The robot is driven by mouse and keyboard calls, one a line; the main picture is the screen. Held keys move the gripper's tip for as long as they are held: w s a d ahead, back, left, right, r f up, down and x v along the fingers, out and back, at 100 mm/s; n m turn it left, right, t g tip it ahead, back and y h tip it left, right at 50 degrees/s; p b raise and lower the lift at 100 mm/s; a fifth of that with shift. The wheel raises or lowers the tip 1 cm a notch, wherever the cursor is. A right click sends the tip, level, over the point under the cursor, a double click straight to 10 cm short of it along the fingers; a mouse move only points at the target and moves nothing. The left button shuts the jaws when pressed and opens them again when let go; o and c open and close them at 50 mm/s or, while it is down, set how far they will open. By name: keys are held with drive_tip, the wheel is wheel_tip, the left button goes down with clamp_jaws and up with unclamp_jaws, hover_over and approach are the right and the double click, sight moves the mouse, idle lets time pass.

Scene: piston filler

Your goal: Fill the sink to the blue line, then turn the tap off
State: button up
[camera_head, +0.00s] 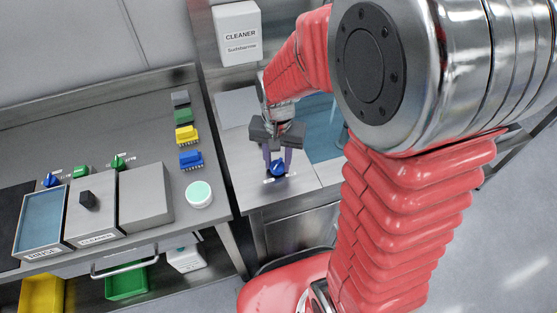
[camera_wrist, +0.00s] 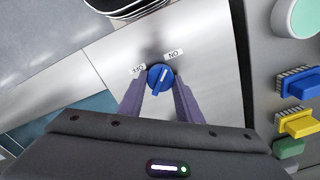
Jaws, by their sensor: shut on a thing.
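The blue tap knob (camera_head: 277,169) sits on the steel counter front, between small ON and OFF labels. In the wrist view the knob (camera_wrist: 160,78) shows a white pointer mark, and its labels appear upside down. My gripper (camera_head: 278,165) reaches down to it, with a purple finger on each side, shut on the knob. The sink (camera_head: 322,130) lies just right of my gripper in the head view, with teal inside it, partly hidden behind my arm. A teal part of it also shows at lower left in the wrist view. I cannot make out the blue line or the water level.
Left of the sink, brushes, including a yellow one (camera_head: 186,135) and a blue one (camera_head: 191,160), and a round mint-topped tub (camera_head: 199,194) stand on the bench. A rinse basin (camera_head: 41,222) is farther left. A cleaner dispenser (camera_head: 237,33) hangs behind.

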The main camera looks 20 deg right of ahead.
sight(279, 167)
drive_tip(key=o, duration=1)
drive_tip(key=shift+o, duration=0.2)
drive_tip(key=shift+r, duration=0.1)
wheel_tip(279, 167, up, 14)
drive_tip(key=shift+f, duration=0.2)
drive_tip(key=shift+w, duration=0.15)
drive_tip(key=s+r+n+t, duration=0.2)
drive_tip(key=s+n, duration=0.1)
drive_tip(key=s, duration=0.3)
drive_tip(key=s+r+n+t, duration=0.3)
drive_tip(key=s, duration=0.3)
drive_tip(key=shift+s+r+t, duration=0.15)
drive_tip(key=shift+r+t, duration=0.1)
drive_tip(key=shift+t, duration=0.05)
